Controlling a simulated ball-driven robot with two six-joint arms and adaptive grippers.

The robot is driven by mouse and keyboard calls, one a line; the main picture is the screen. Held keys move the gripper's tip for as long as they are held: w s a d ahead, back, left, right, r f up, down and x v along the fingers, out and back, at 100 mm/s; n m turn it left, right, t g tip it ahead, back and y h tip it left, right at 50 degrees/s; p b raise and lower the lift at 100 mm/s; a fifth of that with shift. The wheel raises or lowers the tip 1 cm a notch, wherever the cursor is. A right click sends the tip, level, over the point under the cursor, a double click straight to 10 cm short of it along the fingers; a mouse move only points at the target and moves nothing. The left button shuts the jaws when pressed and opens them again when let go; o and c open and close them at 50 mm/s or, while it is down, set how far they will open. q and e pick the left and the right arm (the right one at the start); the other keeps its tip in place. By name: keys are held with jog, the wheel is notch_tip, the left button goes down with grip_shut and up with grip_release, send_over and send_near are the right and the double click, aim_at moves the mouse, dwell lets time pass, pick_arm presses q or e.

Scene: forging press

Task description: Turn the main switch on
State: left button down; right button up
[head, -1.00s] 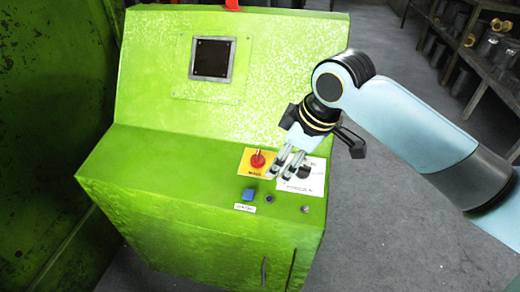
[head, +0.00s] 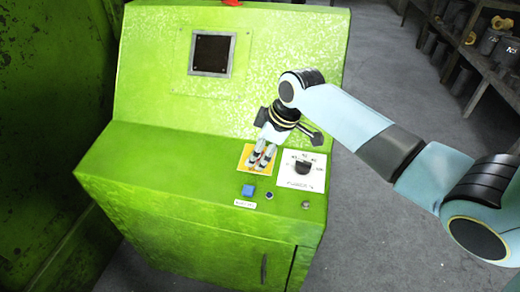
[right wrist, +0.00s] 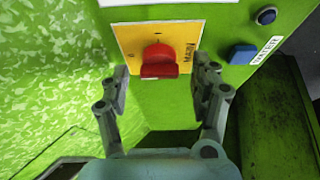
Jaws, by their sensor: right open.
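The main switch is a red rotary knob (right wrist: 159,62) on a yellow plate (right wrist: 128,38) marked MAIN in the right wrist view. In the head view the yellow plate (head: 243,158) shows on the green console's sloped top, with the knob hidden behind my right gripper (head: 262,164). My right gripper is open and empty. In the right wrist view its two fingers (right wrist: 163,98) stand to either side, with the knob ahead between them; they look apart from it. My left gripper is not in view.
The green console (head: 150,165) also carries a white plate (head: 290,180) with a black knob (head: 303,167), a blue button (head: 248,191) and two small round controls. A dark screen (head: 211,53) is on its upright panel. A shelf (head: 480,65) stands at the right.

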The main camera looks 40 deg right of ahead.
jog(key=shift+f, duration=0.1)
jog(key=c, duration=1.2)
jog(key=shift+o, duration=0.2)
